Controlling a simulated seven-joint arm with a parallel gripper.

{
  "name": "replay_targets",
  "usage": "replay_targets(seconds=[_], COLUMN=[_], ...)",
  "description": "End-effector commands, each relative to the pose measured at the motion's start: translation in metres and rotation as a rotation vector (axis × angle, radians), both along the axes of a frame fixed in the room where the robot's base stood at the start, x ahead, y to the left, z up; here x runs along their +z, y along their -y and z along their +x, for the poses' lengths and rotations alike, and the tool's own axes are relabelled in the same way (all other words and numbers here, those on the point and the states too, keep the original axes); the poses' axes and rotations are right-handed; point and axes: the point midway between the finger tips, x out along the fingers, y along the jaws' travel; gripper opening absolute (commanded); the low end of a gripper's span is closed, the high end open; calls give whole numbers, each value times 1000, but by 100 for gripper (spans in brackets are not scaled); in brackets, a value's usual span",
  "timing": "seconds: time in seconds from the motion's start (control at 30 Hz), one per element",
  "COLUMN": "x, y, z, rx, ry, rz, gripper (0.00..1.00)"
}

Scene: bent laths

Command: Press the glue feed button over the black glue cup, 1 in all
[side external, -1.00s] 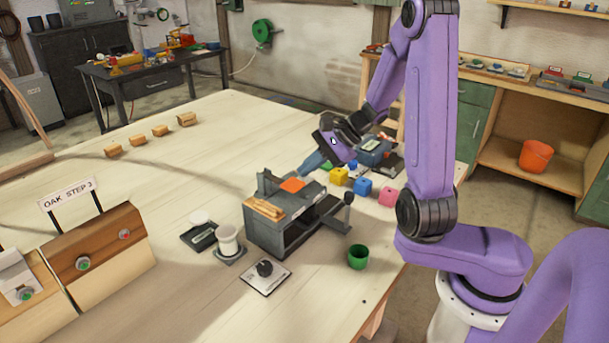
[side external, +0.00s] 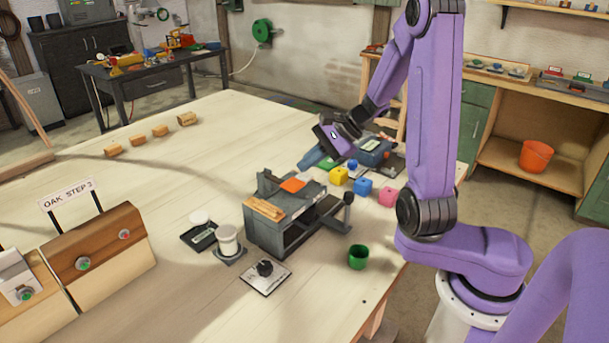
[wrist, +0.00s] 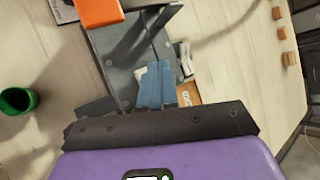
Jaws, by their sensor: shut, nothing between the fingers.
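My gripper (side external: 303,165) is shut and empty, with its blue fingers close together. In the side view it hangs above the far side of a grey machine (side external: 290,228) with an orange block (side external: 293,185) on top. The wrist view shows the blue fingers (wrist: 155,68), with the orange block (wrist: 97,12) ahead to their left. A dark round piece (side external: 264,268) sits on a white plate in front of the machine; I cannot tell whether it is the black glue cup. I cannot make out which part is the glue feed button.
A green cup (side external: 358,257) stands right of the machine; a white pot (side external: 227,240) stands left of it. Yellow, blue and pink cubes (side external: 386,196) lie behind. A wooden box (side external: 100,250) with green and red buttons is at left. The table's far left is mostly clear.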

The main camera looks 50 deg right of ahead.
Motion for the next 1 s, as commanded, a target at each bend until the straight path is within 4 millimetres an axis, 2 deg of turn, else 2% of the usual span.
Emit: replay_targets(seconds=[0.57, 1.0], x=[9, 46], y=[0, 0], z=[0, 0], rx=[-1, -1], ry=[1, 3], rz=[0, 0], gripper=[0, 0])
